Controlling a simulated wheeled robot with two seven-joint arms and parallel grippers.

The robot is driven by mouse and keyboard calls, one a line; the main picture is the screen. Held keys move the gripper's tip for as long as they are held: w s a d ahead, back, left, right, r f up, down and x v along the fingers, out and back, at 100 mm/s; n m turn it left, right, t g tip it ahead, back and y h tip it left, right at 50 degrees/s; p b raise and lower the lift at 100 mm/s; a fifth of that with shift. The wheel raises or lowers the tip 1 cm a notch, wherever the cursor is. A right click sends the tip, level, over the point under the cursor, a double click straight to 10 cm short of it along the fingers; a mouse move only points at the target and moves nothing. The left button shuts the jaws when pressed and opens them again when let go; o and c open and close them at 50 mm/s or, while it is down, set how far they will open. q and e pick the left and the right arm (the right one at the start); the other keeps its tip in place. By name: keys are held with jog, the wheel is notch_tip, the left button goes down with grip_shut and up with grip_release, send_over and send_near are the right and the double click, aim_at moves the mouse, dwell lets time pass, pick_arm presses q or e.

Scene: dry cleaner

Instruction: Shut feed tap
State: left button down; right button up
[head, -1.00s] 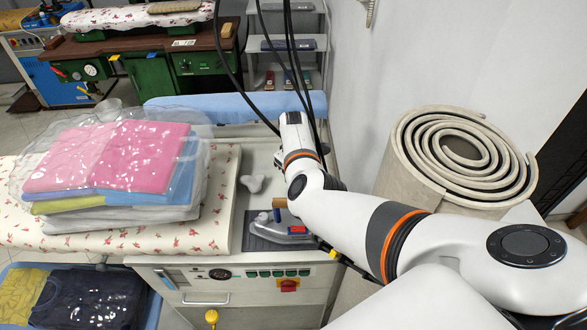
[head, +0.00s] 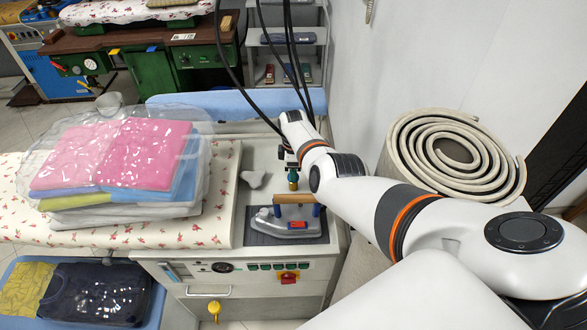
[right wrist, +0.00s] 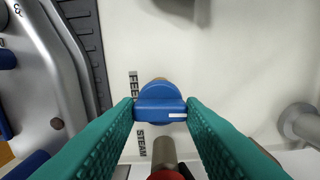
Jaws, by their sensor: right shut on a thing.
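The feed tap has a blue handle (right wrist: 160,102), seen in the right wrist view beside the printed word FEED on the pale machine top. My right gripper (head: 292,180) reaches down at the back right of the ironing station. In the right wrist view its two green ribbed fingers lie on either side of the blue handle and are shut on it. A white stripe shows on the handle's near edge. In the head view the tap is too small and covered to make out. My left gripper is not in view.
A red-handled tap (right wrist: 166,174) stands close by, near the word STEAM. A grey iron (head: 287,226) with a wooden handle rests on a dark pad just in front. Bagged folded clothes (head: 120,160) lie at left. A rolled mat (head: 455,155) stands at right.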

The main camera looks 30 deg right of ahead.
jog(key=shift+w+r+n, duration=0.15)
jog(key=shift+n, duration=0.25)
jog(key=o, duration=1)
jog(key=shift+a, duration=0.1)
jog(key=shift+r+p, duration=0.25)
jog(key=shift+p, duration=0.05)
notch_tip(320, 180, up, 4)
jog(key=shift+r+p, duration=0.1)
jog(key=shift+p, duration=0.8)
notch_tip(320, 180, up, 7)
jog(key=shift+r+b, duration=0.1)
jog(key=shift+b, duration=0.25)
